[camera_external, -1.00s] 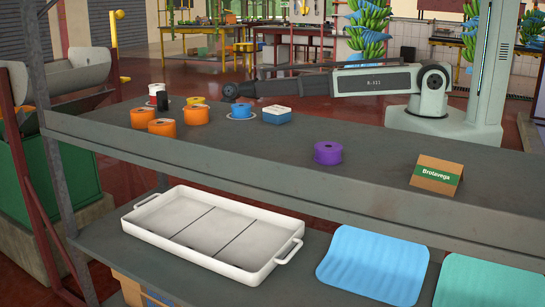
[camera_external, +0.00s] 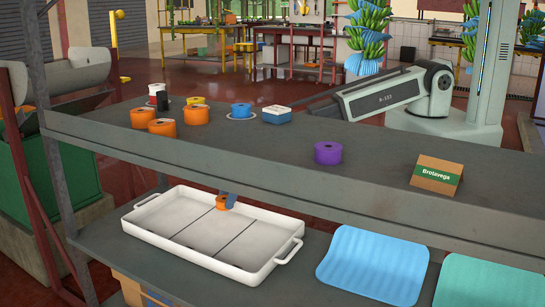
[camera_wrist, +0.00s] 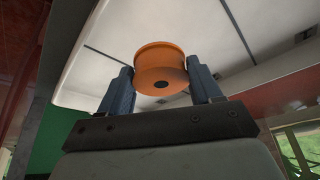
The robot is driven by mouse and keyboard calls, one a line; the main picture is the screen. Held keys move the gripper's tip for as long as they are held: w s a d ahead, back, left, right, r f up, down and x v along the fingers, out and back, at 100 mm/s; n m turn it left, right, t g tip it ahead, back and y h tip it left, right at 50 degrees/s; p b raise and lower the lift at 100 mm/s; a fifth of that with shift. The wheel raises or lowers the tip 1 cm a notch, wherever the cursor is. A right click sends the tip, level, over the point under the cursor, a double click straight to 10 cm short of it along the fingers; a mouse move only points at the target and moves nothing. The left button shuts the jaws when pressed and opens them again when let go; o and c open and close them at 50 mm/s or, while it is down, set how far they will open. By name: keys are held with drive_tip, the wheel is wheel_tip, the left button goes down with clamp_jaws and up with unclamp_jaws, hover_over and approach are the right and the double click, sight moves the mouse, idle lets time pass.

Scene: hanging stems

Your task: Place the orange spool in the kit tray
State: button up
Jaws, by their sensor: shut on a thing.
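The white kit tray (camera_external: 190,257) lies on the lower shelf, with two dark lines across its floor. My gripper (camera_external: 229,197) is under the upper shelf, at the tray's back side. It is shut on an orange spool (camera_external: 221,203), which shows at the tray's back edge near the left dividing line. In the wrist view my gripper (camera_wrist: 163,72) has one finger on each side of the orange spool (camera_wrist: 160,62), with the pale tray floor (camera_wrist: 215,35) behind it. I cannot tell whether the spool touches the tray. Most of my forearm is hidden by the upper shelf.
The upper shelf (camera_external: 260,163) overhangs the back of the tray.

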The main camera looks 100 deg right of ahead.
hover_over(236, 235)
drive_tip(key=s, duration=0.2)
drive_tip(key=x, duration=0.3)
drive_tip(key=shift+s+d, duration=0.2)
drive_tip(key=shift+s, duration=0.1)
drive_tip(key=shift+a+f, duration=0.1)
drive_tip(key=shift+f, duration=1.45)
drive_tip(key=shift+f, duration=0.15)
drive_tip(key=o, duration=1.1)
drive_tip(key=shift+c, duration=0.2)
drive_tip(key=v, duration=0.6)
drive_tip(key=shift+s+f, duration=0.1)
drive_tip(key=shift+s, duration=0.1)
drive_tip(key=s, duration=0.3)
drive_tip(key=s+d, duration=0.1)
drive_tip(key=s, duration=0.3)
drive_tip(key=s+d, duration=0.1)
drive_tip(key=s, duration=0.3)
drive_tip(key=shift+s+d+f, duration=0.1)
drive_tip(key=shift+d+f, duration=0.05)
drive_tip(key=shift+f, duration=0.1)
